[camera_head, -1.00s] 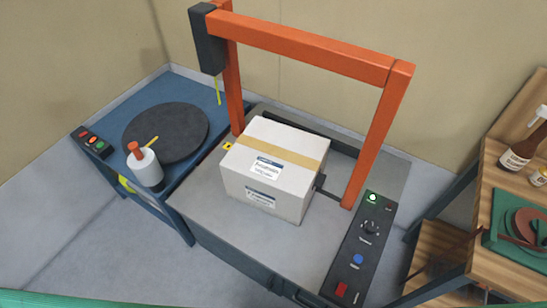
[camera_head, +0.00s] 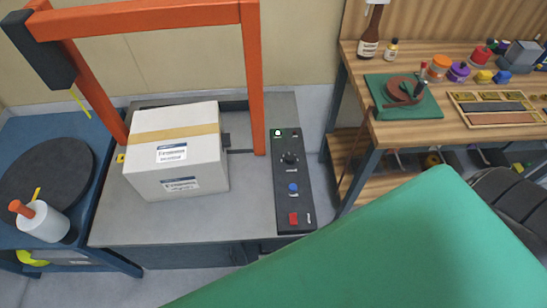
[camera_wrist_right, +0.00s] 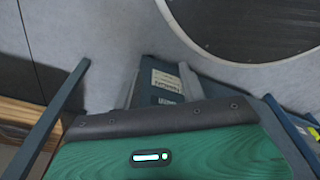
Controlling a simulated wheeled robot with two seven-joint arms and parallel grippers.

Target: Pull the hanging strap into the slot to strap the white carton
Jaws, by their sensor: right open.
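The white carton (camera_head: 195,165) stands upright on the grey strapping table (camera_head: 120,230), beneath the orange arch (camera_head: 170,16). A tan band (camera_head: 165,136) crosses its top, and labels are on its top and front. A thin yellow-green strap (camera_head: 82,103) hangs free from the black head (camera_head: 42,50) at the arch's left, apart from the carton. A small yellow mark (camera_head: 121,157) lies left of the carton; I cannot make out the slot there. My left gripper is out of view.
A control panel (camera_head: 290,185) with a lit green light is right of the carton. A blue side stand (camera_head: 85,243) holds a dark disc (camera_head: 48,172) and a white bottle (camera_head: 42,222). A cluttered wooden bench (camera_head: 400,133) stands at the right. A large green surface fills the lower right.

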